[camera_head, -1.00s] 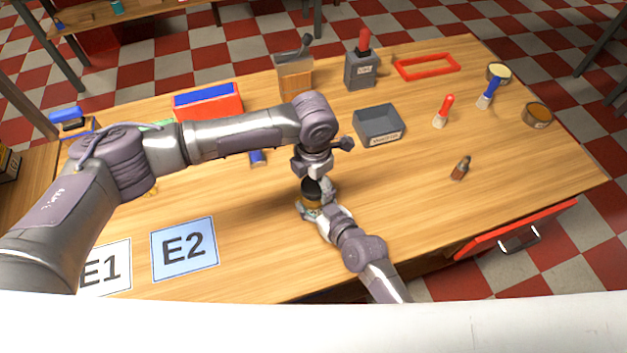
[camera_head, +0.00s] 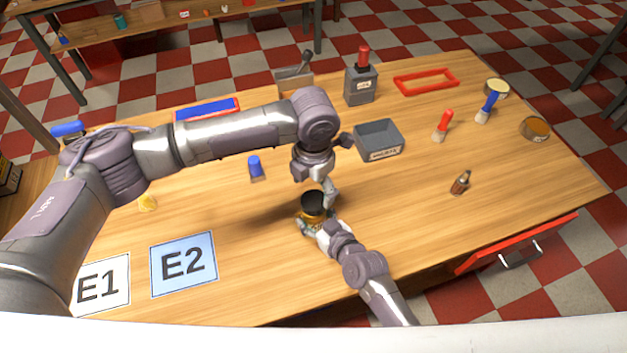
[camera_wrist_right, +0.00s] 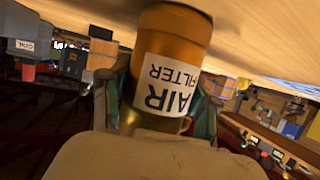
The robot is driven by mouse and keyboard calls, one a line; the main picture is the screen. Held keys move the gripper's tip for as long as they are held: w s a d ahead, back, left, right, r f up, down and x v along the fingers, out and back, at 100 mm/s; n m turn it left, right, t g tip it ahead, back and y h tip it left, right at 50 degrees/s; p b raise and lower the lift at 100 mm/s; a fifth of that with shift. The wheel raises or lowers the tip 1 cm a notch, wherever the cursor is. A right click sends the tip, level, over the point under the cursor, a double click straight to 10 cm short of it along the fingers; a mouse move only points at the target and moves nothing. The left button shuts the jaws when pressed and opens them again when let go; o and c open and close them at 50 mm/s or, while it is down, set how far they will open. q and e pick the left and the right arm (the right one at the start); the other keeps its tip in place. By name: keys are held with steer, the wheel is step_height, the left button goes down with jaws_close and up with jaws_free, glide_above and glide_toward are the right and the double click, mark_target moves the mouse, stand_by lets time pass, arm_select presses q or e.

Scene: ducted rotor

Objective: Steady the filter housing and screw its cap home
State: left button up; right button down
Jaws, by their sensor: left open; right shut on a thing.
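The filter housing (camera_wrist_right: 172,65) is an amber cylinder with a white AIR FILTER label, upside down in the right wrist view. In the head view it stands on the table, and its amber side (camera_head: 311,219) shows below a black cap (camera_head: 313,202). The cap sits on top; I cannot tell how far it is screwed down. My right gripper (camera_head: 312,226) is shut around the housing, with a finger on each side in the wrist view. My left gripper (camera_head: 315,187) is open, pointing down just above the cap. Its fingers partly cover the view behind the cap.
A grey tray (camera_head: 379,140) stands behind and right of the housing. A blue-handled tool (camera_head: 255,168) lies to the left, and a small bottle (camera_head: 460,183) to the right. E1 (camera_head: 99,286) and E2 (camera_head: 183,264) cards lie at front left.

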arm_select(q)
steer(key=n, duration=0.6)
steer(key=shift+r+n, duration=0.25)
steer(key=shift+n, duration=0.15)
steer(key=n, duration=0.4)
steer(key=shift+r+n, duration=0.2)
steer(key=shift+n, duration=0.1)
steer(key=n, duration=0.5)
steer(key=shift+r, duration=0.15)
steer(key=n, duration=0.5)
steer(key=shift+r, duration=0.2)
steer(key=n, duration=0.7)
steer(key=shift+r, duration=0.25)
steer(key=n, duration=0.4)
steer(key=shift+r+n, duration=0.15)
steer(key=shift+n, duration=0.25)
steer(key=n, duration=0.4)
steer(key=shift+r+n, duration=0.2)
steer(key=shift+n, duration=0.2)
steer(key=n, duration=0.6)
steer(key=shift+r, duration=0.15)
